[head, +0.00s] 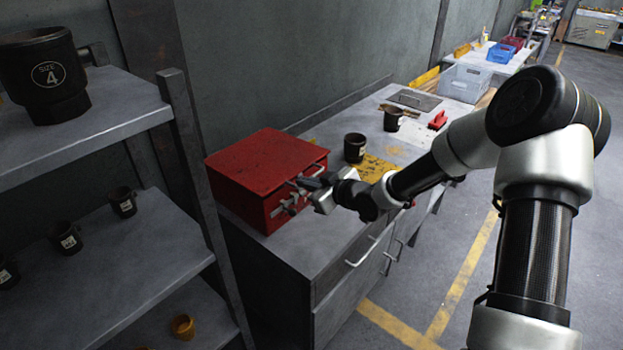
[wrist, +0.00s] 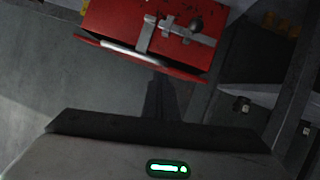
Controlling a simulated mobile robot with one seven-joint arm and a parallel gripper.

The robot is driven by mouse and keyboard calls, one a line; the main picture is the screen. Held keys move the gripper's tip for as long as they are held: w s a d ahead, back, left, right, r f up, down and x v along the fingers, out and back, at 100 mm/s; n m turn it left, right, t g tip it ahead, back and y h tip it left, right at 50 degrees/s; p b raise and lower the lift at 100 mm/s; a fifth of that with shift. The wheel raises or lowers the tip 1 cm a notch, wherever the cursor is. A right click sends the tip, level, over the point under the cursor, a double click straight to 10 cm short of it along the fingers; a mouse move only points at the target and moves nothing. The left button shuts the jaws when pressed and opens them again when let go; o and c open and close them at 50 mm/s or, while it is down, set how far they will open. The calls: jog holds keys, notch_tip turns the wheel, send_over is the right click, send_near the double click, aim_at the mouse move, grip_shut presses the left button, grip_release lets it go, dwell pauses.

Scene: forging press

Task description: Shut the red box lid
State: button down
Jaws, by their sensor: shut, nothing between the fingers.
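The red box (head: 240,202) stands on the grey counter beside the wall. Its lid (head: 268,160) lies over the top in the head view; I cannot tell whether it is fully closed. Metal latch parts are on its front face, partly hidden by my gripper (head: 308,184). My gripper is shut and empty, close in front of the box's right front side; whether it touches is unclear. In the wrist view the red box (wrist: 120,20) is at the top, with its latch and a pale handle bar, beyond my dark fingers (wrist: 160,85).
The grey counter (head: 300,252) has drawers with handles below. A dark mug (head: 355,148) and another dark mug (head: 393,119) stand to the right of the box. A grey shelf (head: 120,110) with several dark cups stands close on the left. Open floor lies at the right.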

jog(key=shift+w+a+f, duration=0.1)
jog(key=shift+w+f, duration=0.05)
jog(key=shift+f, duration=0.25)
notch_tip(320, 180, down, 4)
jog(key=b, duration=0.3)
jog(key=shift+r, duration=0.25)
jog(key=shift+r, duration=0.1)
